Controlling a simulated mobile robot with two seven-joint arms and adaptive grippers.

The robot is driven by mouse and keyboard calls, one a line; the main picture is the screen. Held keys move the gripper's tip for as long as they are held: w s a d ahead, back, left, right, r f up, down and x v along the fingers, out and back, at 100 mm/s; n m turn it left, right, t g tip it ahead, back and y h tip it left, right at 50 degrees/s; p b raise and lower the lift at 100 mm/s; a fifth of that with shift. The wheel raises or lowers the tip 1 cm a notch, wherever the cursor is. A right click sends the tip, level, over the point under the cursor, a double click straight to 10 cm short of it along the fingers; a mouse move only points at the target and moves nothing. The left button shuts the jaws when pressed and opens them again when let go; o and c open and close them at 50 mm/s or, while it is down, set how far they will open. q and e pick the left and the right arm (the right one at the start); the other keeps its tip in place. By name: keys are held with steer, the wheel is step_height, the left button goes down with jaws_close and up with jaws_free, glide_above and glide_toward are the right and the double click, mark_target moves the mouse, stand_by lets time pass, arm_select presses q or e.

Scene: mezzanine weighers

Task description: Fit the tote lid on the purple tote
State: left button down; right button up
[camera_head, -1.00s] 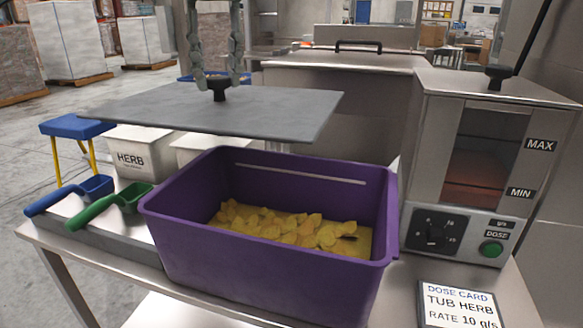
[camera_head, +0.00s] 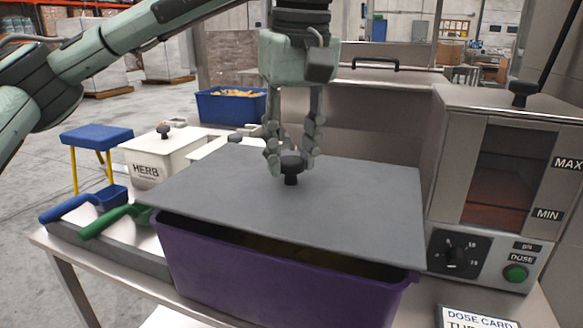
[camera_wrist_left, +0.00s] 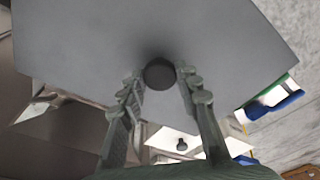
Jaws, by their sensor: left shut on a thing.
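The flat grey tote lid (camera_head: 365,205) lies over the purple tote (camera_head: 265,275) in the head view. Its black knob (camera_head: 291,163) is between the fingers of my left gripper (camera_head: 290,170), which is shut on it. The lid hides most of the tote's opening. A dark gap along the front shows part of the inside between lid and rim. I cannot tell whether the lid touches the rim at the back. The left wrist view shows the lid (camera_wrist_left: 80,45) and the knob (camera_wrist_left: 159,72) between the fingers. My right gripper is not in view.
A dosing machine (camera_head: 465,150) stands close to the lid's right side. A white herb bin (camera_head: 150,165), a blue scoop (camera_head: 75,208) and a green scoop (camera_head: 105,220) are at the left. A blue tub (camera_head: 230,107) stands behind. The dose card (camera_head: 475,318) lies at front right.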

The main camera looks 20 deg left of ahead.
arm_select(q)
step_height(320, 180, down, 2)
steer(key=shift+f, duration=0.15)
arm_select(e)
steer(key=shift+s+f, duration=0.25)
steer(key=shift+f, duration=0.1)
arm_select(q)
steer(key=shift+f, duration=0.15)
steer(key=c, duration=1.1)
jaws_free()
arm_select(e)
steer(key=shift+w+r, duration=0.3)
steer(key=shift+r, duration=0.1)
